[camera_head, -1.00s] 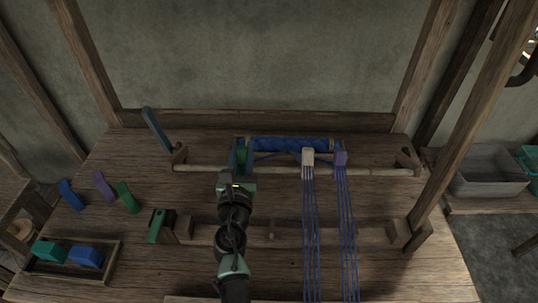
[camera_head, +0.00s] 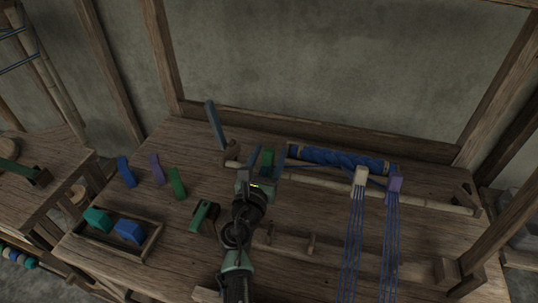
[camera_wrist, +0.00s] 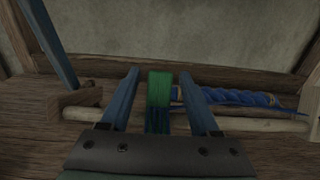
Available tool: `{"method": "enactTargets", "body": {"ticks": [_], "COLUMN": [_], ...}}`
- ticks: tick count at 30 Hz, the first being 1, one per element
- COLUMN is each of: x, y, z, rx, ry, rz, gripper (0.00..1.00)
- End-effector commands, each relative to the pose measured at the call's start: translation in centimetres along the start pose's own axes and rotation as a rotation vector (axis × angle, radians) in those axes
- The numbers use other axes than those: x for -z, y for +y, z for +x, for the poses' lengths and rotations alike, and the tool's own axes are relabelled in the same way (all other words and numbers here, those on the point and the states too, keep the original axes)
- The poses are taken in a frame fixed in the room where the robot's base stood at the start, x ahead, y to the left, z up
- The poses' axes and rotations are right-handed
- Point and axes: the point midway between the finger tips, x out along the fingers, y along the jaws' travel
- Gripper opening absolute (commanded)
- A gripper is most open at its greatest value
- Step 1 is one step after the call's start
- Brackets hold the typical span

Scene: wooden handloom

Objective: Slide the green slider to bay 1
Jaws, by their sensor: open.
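The green slider (camera_head: 267,160) is an upright block on the long pale rod (camera_head: 320,184), near the rod's left end. My gripper (camera_head: 266,154) is open, with one blue-grey finger on each side of the slider. In the wrist view the slider (camera_wrist: 160,88) stands between the fingers (camera_wrist: 160,95), with a narrow gap on each side. Its lower part and the rod behind it are partly hidden by my gripper. A cream slider (camera_head: 360,176) and a purple slider (camera_head: 395,184) sit further right on the rod, with blue threads running toward me. I see no bay labels.
A twisted blue roll (camera_head: 340,160) lies behind the rod, right of the green slider. A wooden bracket (camera_head: 231,153) and slanted blue-grey lever (camera_head: 215,125) stand at the rod's left end. Loose blocks and a tray (camera_head: 152,246) lie at left. Small pegs (camera_head: 311,243) stand on the front beam.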

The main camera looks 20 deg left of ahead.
Motion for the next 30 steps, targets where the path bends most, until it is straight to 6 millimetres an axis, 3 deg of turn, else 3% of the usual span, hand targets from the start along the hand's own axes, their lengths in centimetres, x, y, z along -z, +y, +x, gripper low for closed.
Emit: {"method": "enactTargets", "body": {"ticks": [8,21,30], "x": [0.0,0.1,0.1], "y": [0.0,0.0,0.0], "z": [-1.1,-9.0,-12.5], "rx": [0.000,0.000,0.000], "ry": [0.001,0.003,0.001], "rz": [0.000,0.001,0.000], "gripper": [0.62,0.62,0.62]}}
